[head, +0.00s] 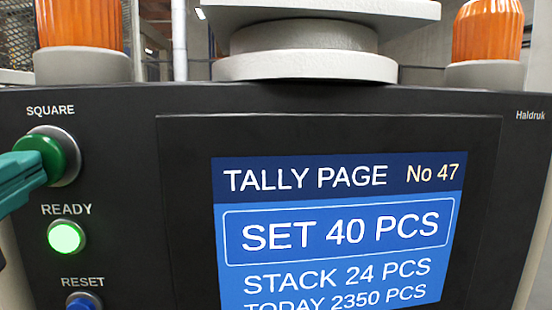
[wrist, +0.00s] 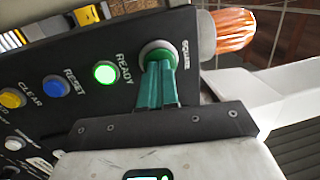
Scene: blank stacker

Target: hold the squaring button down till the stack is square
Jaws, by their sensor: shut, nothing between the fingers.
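The green squaring button (head: 62,150) sits in a metal collar under the word SQUARE, at the upper left of the dark panel in the head view. My gripper (head: 42,168) has teal fingers, shut and empty, with their tips at the button's face. In the wrist view my gripper (wrist: 158,66) also meets the button, and its fingers hide most of it, leaving the pale collar (wrist: 150,47) showing. The tips look in contact; I cannot tell how far the button is pushed in. The stack itself is not in view.
Below the button, the READY lamp (head: 66,238) glows green, above the blue RESET button (head: 84,303). The screen (head: 340,230) reads TALLY PAGE No 47, SET 40 PCS, STACK 24 PCS. Orange beacons (head: 82,24) stand above the panel. A yellow button (wrist: 12,98) is by CLEAR.

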